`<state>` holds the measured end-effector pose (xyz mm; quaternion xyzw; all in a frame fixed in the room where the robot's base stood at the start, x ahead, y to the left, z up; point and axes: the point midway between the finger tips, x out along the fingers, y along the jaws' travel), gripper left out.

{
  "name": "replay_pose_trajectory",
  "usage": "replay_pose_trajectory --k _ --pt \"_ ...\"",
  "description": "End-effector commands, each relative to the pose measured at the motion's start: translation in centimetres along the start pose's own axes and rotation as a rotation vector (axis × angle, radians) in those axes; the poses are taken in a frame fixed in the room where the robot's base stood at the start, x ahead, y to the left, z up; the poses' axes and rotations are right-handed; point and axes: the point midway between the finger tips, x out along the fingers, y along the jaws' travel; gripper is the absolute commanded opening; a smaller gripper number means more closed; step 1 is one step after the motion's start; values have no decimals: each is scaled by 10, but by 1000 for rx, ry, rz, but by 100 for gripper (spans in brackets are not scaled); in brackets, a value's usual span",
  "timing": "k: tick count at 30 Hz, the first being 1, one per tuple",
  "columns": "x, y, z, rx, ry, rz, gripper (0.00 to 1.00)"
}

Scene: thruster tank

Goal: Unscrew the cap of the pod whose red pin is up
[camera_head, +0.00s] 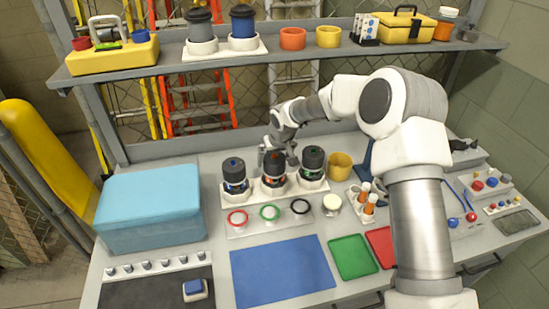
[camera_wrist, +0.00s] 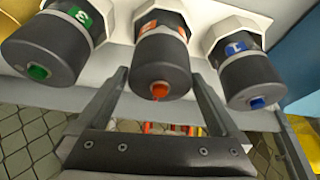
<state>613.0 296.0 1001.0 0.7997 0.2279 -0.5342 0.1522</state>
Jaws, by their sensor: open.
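Three pods with dark caps stand in a row in white holders: a blue-marked pod (camera_head: 235,174), an orange-marked pod (camera_head: 266,182) in the middle and a green-marked pod (camera_head: 312,163). In the wrist view they appear in reverse order, the middle one marked 2. An orange-red pin (camera_wrist: 160,90) sticks out of the middle cap (camera_wrist: 163,68). The green pin (camera_wrist: 38,71) and blue pin (camera_wrist: 257,102) show on the other caps. My gripper (camera_wrist: 160,74) is open, with one finger on each side of the middle cap. In the head view my gripper (camera_head: 277,152) partly hides that pod. Contact is not visible.
Neighbouring pods stand close on both sides of my fingers. A yellow cup (camera_head: 340,166) stands to the right. A blue mat (camera_head: 282,272) and green tray (camera_head: 352,257) are in front. A shelf (camera_head: 280,55) is above.

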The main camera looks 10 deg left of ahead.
Motion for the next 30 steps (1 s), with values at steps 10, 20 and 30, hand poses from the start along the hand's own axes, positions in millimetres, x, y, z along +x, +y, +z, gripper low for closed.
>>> replay_pose_trajectory --k 10,20,30 --pt "0 0 0 0 0 0 80" --pt "0 0 0 0 0 0 76" --pt "0 0 0 0 0 0 42"
